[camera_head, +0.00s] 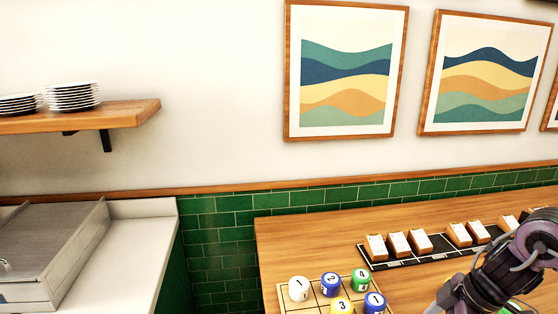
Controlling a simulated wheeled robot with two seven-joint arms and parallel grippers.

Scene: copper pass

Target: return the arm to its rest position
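My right arm (520,260) comes in at the lower right corner, dark with purple-grey joints. It is bent over the wooden table, and its lower end runs down to the bottom edge of the picture. No fingertips of the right gripper can be made out, so its opening does not show. My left arm and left gripper are not in the picture.
The wooden table (315,240) carries a black strip (380,263) with several small boxes (398,243). A divided tray (285,301) holds several numbered pieces. A white counter (140,245) stands left. A shelf (125,113) holds plates (73,96).

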